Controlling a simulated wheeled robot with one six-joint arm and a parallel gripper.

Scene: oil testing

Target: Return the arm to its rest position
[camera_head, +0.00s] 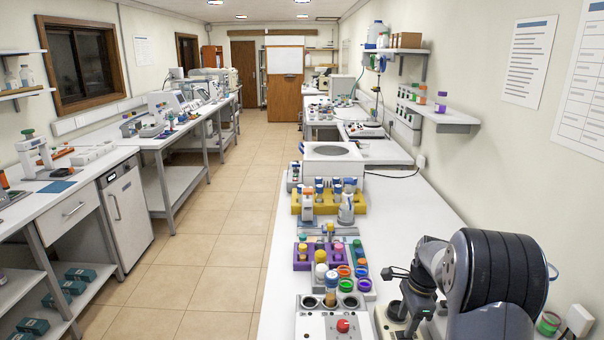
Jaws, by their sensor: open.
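My arm is folded at the lower right, over the near end of the right bench. My gripper (409,316) points down at its end, dark against a pale plate on the bench. Its jaws are open, and I see nothing held between them. The fingertips are small and partly merge with the dark wrist above, so their exact gap is hard to see. The arm's bulky black and grey links hide part of the bench behind them.
Left of my gripper stand a device with a red knob (342,325), a purple rack (300,262) and a yellow rack (358,206). A white round-topped instrument (333,162) stands farther back. A wall shelf (447,117) juts out. The right bench (425,215) has clear space beyond my arm.

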